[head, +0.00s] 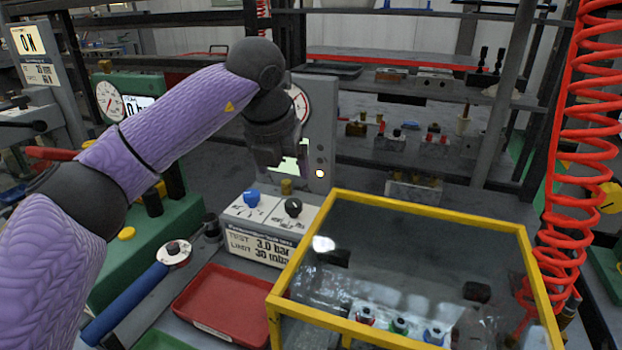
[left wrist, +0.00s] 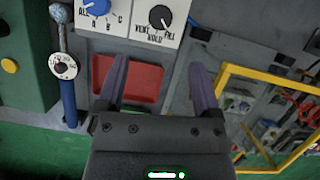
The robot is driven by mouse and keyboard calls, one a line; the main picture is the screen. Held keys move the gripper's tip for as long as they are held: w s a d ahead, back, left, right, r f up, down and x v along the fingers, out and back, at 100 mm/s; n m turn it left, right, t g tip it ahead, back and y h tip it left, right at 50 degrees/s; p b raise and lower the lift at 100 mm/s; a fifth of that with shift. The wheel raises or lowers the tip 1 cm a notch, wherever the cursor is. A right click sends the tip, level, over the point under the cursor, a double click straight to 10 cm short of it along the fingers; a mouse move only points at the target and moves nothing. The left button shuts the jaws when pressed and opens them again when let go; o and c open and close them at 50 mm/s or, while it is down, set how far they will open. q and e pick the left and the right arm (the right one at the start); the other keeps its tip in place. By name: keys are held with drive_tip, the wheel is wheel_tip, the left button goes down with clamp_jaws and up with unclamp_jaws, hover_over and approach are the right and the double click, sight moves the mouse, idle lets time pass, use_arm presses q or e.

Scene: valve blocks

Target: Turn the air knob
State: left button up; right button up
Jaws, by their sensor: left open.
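A white control box (head: 268,226) stands on the bench with two knobs on top. One knob is blue (head: 251,197); in the left wrist view this blue knob (left wrist: 97,6) has letter marks around it. The other knob is black (head: 293,207); in the left wrist view this black knob (left wrist: 160,16) is marked VENT, HOLD and FILL. My left gripper (left wrist: 158,78) is open and empty, its two fingers apart and pointing toward the box. In the head view the left wrist hangs above and behind the knobs, and its fingers are hard to make out. My right gripper is not in view.
A red tray (head: 222,304) lies in front of the box. A yellow-framed clear guard (head: 410,215) stands to the right over several small parts. A blue-handled tool (head: 125,303) lies to the left. A red coiled hose (head: 580,140) hangs at the right.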

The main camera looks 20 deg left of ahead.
sight(293, 203)
use_arm(q)
drive_tip(key=b+x, duration=0.4)
drive_tip(key=x, duration=0.5)
drive_tip(key=shift+w+f, duration=0.25)
drive_tip(key=shift+f, duration=0.2)
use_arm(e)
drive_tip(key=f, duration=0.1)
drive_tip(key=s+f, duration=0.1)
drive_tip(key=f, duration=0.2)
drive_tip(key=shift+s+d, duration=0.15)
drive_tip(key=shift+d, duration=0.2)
use_arm(q)
drive_tip(key=shift+c, duration=0.4)
clamp_jaws()
drive_tip(key=shift+r, duration=0.1)
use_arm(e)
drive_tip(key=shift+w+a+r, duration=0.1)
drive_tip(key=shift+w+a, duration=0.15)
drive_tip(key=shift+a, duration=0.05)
